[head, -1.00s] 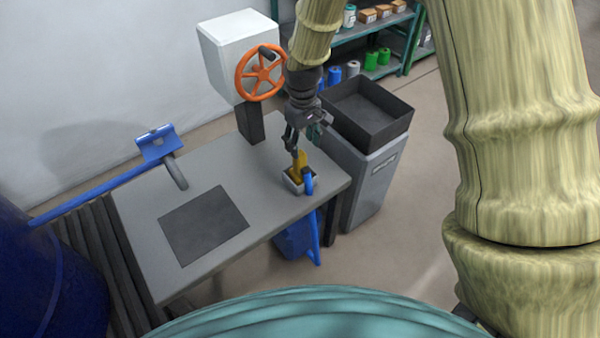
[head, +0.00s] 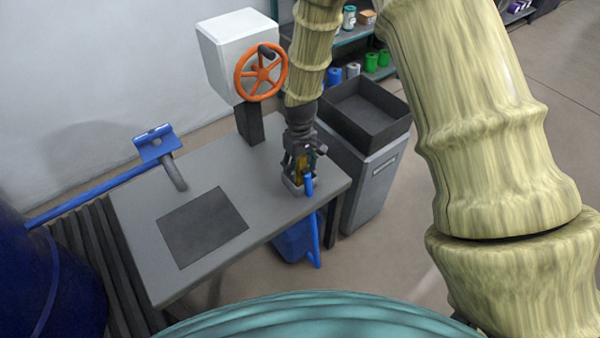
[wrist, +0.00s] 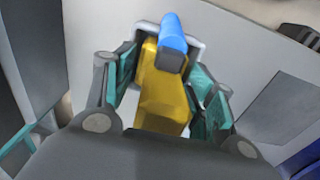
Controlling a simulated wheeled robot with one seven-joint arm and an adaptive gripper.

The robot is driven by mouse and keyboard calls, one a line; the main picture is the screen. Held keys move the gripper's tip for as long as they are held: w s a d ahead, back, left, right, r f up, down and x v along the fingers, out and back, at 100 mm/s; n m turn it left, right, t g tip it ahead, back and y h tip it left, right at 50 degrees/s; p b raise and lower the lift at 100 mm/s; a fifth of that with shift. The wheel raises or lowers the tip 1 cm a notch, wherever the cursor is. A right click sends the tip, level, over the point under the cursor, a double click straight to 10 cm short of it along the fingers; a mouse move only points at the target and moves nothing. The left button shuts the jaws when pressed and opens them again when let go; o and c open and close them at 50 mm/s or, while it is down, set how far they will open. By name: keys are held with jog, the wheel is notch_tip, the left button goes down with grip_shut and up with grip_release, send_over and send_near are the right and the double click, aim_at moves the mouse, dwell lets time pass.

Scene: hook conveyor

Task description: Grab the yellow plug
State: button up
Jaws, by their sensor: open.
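The yellow plug (wrist: 162,95) sits in a small light-grey socket box (wrist: 143,27) on the table, with a blue curved piece (wrist: 171,35) at its far end in the wrist view. My gripper (wrist: 170,88) is open, with one teal-padded finger on each side of the plug. In the wrist view small gaps seem to show between the pads and the plug; contact is hard to tell. In the head view my gripper (head: 300,170) is down over the plug (head: 309,165), hiding most of it, with the blue piece (head: 308,185) in front.
The grey table (head: 270,205) bears a dark square mat (head: 203,227) and a post with an orange handwheel (head: 261,72). A blue bracket (head: 157,145) stands at the table's left. A dark open bin (head: 372,150) stands just right of the table.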

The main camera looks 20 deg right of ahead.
grip_shut()
